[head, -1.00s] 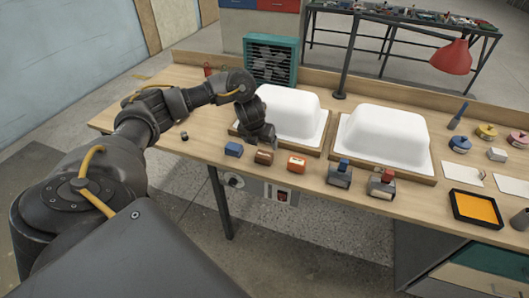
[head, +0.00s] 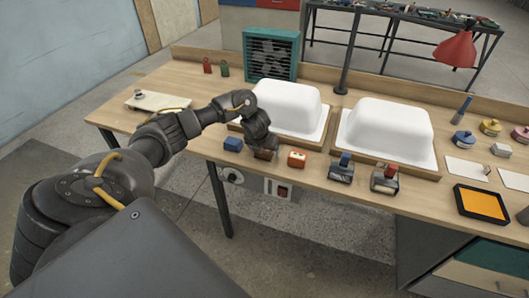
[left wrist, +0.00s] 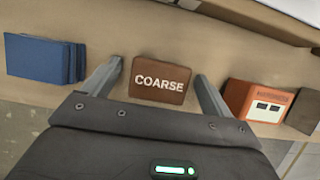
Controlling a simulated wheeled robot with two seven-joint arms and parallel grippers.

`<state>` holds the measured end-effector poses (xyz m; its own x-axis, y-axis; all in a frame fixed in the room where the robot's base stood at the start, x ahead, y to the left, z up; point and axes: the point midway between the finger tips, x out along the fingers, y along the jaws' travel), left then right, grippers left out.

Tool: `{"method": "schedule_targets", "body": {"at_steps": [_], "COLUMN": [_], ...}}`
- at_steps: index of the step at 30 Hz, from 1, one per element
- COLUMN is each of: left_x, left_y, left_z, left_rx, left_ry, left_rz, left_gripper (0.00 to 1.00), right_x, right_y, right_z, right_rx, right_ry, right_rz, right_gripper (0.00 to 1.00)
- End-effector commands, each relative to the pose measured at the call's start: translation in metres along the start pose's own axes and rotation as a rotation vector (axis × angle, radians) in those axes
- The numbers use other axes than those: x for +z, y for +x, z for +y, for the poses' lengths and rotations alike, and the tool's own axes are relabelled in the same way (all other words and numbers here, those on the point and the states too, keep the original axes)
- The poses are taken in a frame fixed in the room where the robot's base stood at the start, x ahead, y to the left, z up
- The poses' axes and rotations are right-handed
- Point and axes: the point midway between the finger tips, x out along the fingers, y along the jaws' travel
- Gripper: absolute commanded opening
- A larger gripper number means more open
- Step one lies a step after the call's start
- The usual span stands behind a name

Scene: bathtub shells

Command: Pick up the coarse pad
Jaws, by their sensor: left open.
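The coarse pad (left wrist: 159,80) is a brown block with "COARSE" printed on it in white. In the left wrist view it lies between the two spread fingers of my left gripper (left wrist: 160,85), with a gap on either side. In the head view my left gripper (head: 263,145) is over the pad's place at the table's front edge and hides most of the pad. My left gripper is open and empty. My right gripper does not show.
A blue block (head: 233,144) lies left of the pad, and an orange block (head: 296,158) lies to its right. A white tub shell (head: 288,108) on a wooden base stands just behind. A second white shell (head: 388,135) stands further right.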

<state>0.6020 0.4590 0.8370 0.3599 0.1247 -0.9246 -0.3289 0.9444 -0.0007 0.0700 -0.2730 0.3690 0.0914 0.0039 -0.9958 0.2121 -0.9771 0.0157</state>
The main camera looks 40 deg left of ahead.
Motion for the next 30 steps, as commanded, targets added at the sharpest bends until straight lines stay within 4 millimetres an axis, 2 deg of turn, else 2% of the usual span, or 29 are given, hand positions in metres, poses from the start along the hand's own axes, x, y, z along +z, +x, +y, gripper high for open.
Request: {"method": "schedule_targets", "body": {"at_steps": [8, 19, 30], "left_x": [0.0002, 0.0003, 0.0031], "left_y": [0.0038, 0.0035, -0.0015], "left_z": [0.0002, 0.0003, 0.0], "left_rx": [0.0, 0.0, -0.001], "left_ry": [0.0, 0.0, 0.0], "left_rz": [-0.001, -0.001, -0.003], "left_gripper": [0.85, 0.38, 0.37], "right_x": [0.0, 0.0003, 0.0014], "right_y": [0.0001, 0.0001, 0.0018], "right_z": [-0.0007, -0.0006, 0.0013], "right_rx": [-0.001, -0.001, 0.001], "right_ry": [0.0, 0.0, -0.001], "right_rz": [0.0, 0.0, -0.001], "right_gripper": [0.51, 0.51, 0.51]}}
